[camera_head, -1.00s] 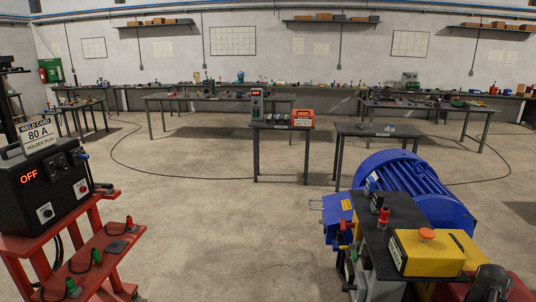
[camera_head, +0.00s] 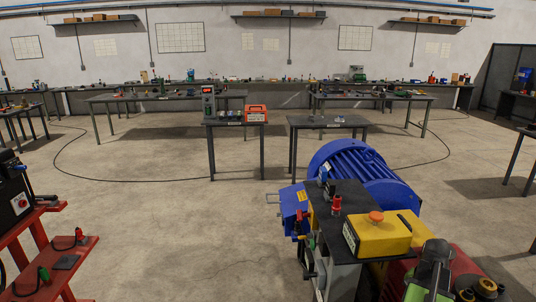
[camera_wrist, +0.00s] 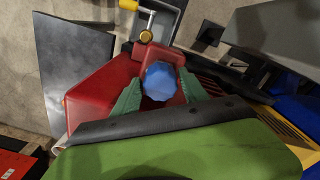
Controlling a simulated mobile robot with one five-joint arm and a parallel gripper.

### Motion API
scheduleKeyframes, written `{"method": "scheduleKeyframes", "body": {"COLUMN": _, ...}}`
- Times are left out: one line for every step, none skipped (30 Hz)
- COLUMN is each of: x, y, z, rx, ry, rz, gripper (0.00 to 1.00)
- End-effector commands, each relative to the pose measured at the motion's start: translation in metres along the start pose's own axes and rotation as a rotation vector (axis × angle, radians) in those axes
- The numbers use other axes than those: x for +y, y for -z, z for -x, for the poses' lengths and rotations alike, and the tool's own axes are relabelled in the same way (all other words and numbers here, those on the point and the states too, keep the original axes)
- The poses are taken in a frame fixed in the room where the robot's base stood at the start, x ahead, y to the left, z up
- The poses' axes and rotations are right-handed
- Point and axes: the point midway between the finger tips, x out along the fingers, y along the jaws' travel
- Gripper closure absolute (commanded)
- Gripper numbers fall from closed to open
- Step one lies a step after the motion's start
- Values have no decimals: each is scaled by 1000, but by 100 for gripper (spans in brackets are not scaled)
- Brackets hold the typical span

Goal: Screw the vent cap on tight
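The blue, many-sided vent cap (camera_wrist: 160,81) shows in the middle of the wrist view, on or over a red housing (camera_wrist: 105,95). My gripper (camera_wrist: 159,76) has its two green fingers on either side of the cap, spread apart, with narrow gaps seeming to show beside it. I cannot tell whether the cap is seated or how far its thread is in. In the head view the red housing (camera_head: 466,262) is at the lower right, partly behind my green and black arm. I cannot make out the cap there.
A blue ribbed motor (camera_head: 365,180) stands behind a yellow box with an orange button (camera_head: 378,235). A dark plate (camera_head: 345,200) carries a red-topped fitting (camera_head: 336,205). A red cart (camera_head: 60,240) is at the left. Floor between is clear.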

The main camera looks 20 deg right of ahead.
Motion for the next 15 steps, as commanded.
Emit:
{"method": "scheduleKeyframes", "body": {"x": 0, "y": 0, "z": 0, "rx": 0, "ry": 0, "rz": 1, "gripper": 40}}
{"method": "scheduleKeyframes", "body": {"x": 0, "y": 0, "z": 0, "rx": 0, "ry": 0, "rz": 1, "gripper": 36}}
{"method": "scheduleKeyframes", "body": {"x": 0, "y": 0, "z": 0, "rx": 0, "ry": 0, "rz": 2, "gripper": 31}}
{"method": "scheduleKeyframes", "body": {"x": 0, "y": 0, "z": 0, "rx": 0, "ry": 0, "rz": 2, "gripper": 28}}
{"method": "scheduleKeyframes", "body": {"x": 0, "y": 0, "z": 0, "rx": 0, "ry": 0, "rz": 3, "gripper": 28}}
{"method": "scheduleKeyframes", "body": {"x": 0, "y": 0, "z": 0, "rx": 0, "ry": 0, "rz": 3, "gripper": 28}}
{"method": "scheduleKeyframes", "body": {"x": 0, "y": 0, "z": 0, "rx": 0, "ry": 1, "rz": 3, "gripper": 28}}
{"method": "scheduleKeyframes", "body": {"x": 0, "y": 0, "z": 0, "rx": 0, "ry": 1, "rz": 4, "gripper": 28}}
{"method": "scheduleKeyframes", "body": {"x": 0, "y": 0, "z": 0, "rx": -1, "ry": 1, "rz": 4, "gripper": 28}}
{"method": "scheduleKeyframes", "body": {"x": 0, "y": 0, "z": 0, "rx": -1, "ry": 1, "rz": 4, "gripper": 28}}
{"method": "scheduleKeyframes", "body": {"x": 0, "y": 0, "z": 0, "rx": -1, "ry": 1, "rz": 4, "gripper": 28}}
{"method": "scheduleKeyframes", "body": {"x": 0, "y": 0, "z": 1, "rx": -1, "ry": 1, "rz": 4, "gripper": 28}}
{"method": "scheduleKeyframes", "body": {"x": 0, "y": 0, "z": 2, "rx": -1, "ry": 1, "rz": 5, "gripper": 28}}
{"method": "scheduleKeyframes", "body": {"x": 0, "y": 0, "z": 3, "rx": -1, "ry": 1, "rz": 5, "gripper": 28}}
{"method": "scheduleKeyframes", "body": {"x": -1, "y": 0, "z": 6, "rx": -1, "ry": 1, "rz": 5, "gripper": 28}}
